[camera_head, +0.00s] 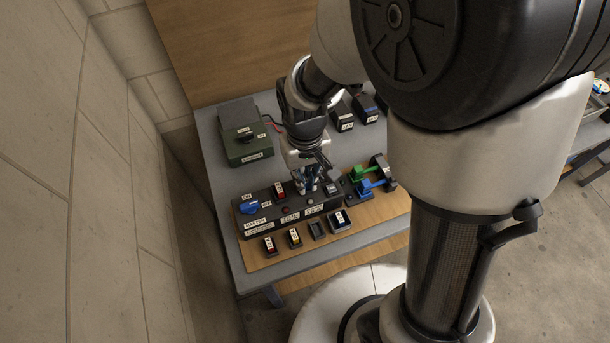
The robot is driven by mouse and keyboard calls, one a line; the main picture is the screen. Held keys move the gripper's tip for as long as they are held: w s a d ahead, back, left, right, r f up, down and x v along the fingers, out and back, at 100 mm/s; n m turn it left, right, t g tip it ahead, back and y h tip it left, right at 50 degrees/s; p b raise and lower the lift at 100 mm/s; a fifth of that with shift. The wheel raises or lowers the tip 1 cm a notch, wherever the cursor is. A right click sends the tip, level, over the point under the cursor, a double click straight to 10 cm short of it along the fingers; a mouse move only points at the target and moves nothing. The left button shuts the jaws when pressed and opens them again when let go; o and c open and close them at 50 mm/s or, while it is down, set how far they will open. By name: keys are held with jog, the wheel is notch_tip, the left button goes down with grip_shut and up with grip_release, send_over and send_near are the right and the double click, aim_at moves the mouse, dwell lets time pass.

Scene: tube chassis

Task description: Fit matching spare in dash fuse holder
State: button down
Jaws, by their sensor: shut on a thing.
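The dash panel (268,224) is a long dark box on a wooden board, with white labels along its front. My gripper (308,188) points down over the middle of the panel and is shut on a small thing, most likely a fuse. Its fingers hide most of it and the holder below, so I cannot tell whether it is seated. A red fuse (280,190) stands in the panel left of my gripper.
A blue rotary switch (249,207) is at the panel's left end. Green (367,172) and blue (372,185) handled parts stand close on the right. A green box (246,142) is behind on the left; black labelled blocks (342,116) stand at the back.

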jog(key=c, duration=1.6)
grip_release()
jog(key=shift+o, duration=0.7)
jog(key=o, duration=0.5)
jog(key=shift+c, duration=0.2)
jog(key=shift+r+p, duration=2.95)
jog(key=shift+r, duration=0.6)
